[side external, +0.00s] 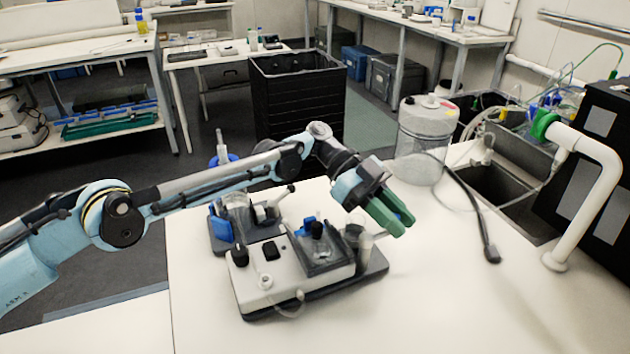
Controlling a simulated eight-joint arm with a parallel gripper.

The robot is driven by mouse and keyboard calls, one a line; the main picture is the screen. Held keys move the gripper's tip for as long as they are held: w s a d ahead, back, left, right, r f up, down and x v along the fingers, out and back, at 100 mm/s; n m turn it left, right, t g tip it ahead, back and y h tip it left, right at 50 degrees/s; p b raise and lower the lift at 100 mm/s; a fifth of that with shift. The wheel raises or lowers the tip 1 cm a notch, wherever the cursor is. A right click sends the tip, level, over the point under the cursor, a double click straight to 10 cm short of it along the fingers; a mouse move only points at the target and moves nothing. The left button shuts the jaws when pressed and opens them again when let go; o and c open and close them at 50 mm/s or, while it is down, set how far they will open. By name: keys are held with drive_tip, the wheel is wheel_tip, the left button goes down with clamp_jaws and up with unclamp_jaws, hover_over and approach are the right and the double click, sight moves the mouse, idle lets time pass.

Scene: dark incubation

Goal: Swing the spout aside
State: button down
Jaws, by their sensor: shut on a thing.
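A thick white bent pipe (602,190), which looks like the spout, rises from the right side of the white bench and bends left at the top. It ends in a green collar (544,125). My gripper (393,222) has green fingers, pointing down and right, above the right end of a grey-white bench device (265,285). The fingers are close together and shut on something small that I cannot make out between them. My gripper is well to the left of the white pipe and apart from it. A pale upright cylinder (364,250) stands just below and left of the fingers.
A sink (500,190) lies behind the pipe, with a dark panelled box (592,165) at the right. A large clear carboy (424,140) stands behind my gripper. A black hose wand (488,238) lies between gripper and pipe. The front right bench is clear.

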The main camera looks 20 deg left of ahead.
drive_tip(key=c, duration=1.1)
unclamp_jaws()
drive_tip(key=shift+o, duration=0.2)
drive_tip(key=shift+a, duration=0.1)
wheel_tip(320, 180, up, 8)
drive_tip(key=w+a, duration=0.1)
drive_tip(key=a, duration=0.1)
drive_tip(key=shift+a, duration=0.2)
drive_tip(key=shift+r, duration=0.1)
